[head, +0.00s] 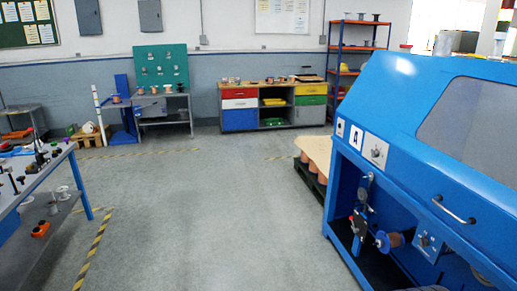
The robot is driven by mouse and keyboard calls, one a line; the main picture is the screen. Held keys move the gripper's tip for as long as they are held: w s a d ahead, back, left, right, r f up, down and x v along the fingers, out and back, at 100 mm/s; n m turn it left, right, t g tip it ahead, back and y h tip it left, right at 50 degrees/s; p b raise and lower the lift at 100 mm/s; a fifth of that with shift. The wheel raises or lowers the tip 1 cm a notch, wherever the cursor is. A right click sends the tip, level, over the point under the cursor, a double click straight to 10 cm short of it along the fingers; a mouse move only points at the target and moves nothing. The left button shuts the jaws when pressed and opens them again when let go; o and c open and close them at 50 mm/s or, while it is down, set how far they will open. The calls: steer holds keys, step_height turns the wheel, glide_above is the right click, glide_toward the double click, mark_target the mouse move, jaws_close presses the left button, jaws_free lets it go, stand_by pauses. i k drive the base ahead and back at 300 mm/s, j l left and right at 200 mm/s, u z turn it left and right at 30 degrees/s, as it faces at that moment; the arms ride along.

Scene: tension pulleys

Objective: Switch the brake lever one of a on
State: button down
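A large blue machine (455,150) stands at the right, with a plate marked "A" (355,137) on its front. Beside that plate is a white plate with a round knob or switch (376,151). In the open bay below, a grey and black arm-like mechanism (363,190) stands upright, with a small red spot at its lower part. A blue and brown spool (389,241) sits lower right of it. My gripper is not in view.
A workbench (28,195) with tools stands at the left, edged by yellow-black floor tape (95,250). A pallet with brown rolls (311,172) sits beside the machine. Cabinets (272,104) and a shelf rack (352,55) line the back. The grey floor (205,215) between is clear.

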mark_target(355, 230)
steer(key=i+u, duration=0.25)
steer(key=i, duration=3.3)
steer(key=i+j+z, duration=0.1)
steer(key=i+z, duration=0.15)
steer(key=i, duration=0.3)
steer(key=i+j+z, duration=0.3)
steer(key=i, duration=0.25)
steer(key=i+j+z, duration=0.25)
steer(key=i, duration=0.25)
